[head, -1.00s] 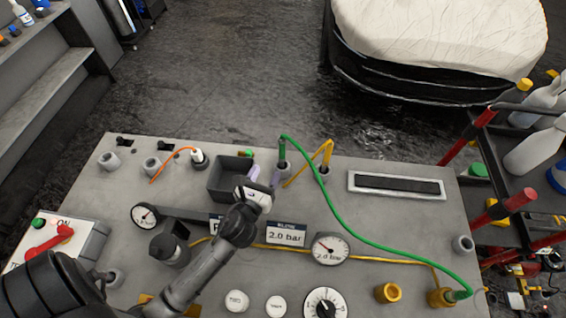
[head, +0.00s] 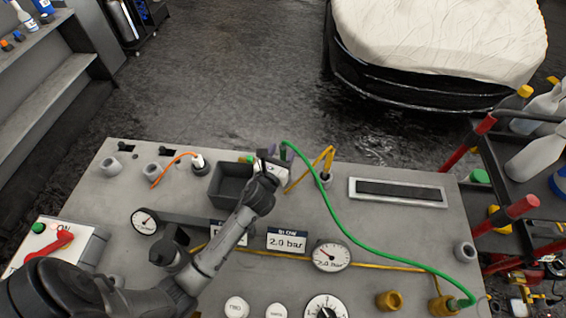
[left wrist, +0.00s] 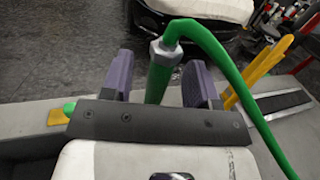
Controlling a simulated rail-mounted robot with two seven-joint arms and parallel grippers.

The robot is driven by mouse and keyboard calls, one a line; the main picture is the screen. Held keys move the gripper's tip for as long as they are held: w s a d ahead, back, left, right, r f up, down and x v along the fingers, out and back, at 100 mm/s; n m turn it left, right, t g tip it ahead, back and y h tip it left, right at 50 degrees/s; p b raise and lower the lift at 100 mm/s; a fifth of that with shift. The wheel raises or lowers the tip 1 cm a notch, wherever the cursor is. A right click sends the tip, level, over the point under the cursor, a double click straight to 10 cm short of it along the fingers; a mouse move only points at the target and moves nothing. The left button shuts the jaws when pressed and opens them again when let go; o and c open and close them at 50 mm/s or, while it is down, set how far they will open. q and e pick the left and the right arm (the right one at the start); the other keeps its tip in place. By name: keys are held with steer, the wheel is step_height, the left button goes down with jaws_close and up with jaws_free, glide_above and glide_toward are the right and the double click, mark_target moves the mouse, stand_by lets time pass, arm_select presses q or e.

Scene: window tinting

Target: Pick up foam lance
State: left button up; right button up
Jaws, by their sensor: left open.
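A green lance with a grey hex collar (left wrist: 164,50) stands upright in the left wrist view, its green hose (left wrist: 220,65) bending off to the right. I take it for the foam lance. In the head view its hose (head: 345,228) arcs over the bench to the front right corner. My left gripper (head: 281,158) is open at the lance, at the back of the bench. In the left wrist view the lance shows between the two purple fingers, apart from both. Its lower end is hidden behind the gripper body. My right gripper is not in view.
A yellow lance (head: 328,161) stands just right of the green one. A dark open bin (head: 230,185) is close on the left. Gauges, a 2.0 bar sign (head: 287,241) and knobs cover the front of the bench. A bottle rack (head: 515,210) stands at the right.

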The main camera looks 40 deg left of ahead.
arm_select(q)
steer(key=shift+x, duration=1.5)
steer(key=shift+c, duration=0.2)
steer(key=c, duration=1)
steer(key=shift+o, duration=0.2)
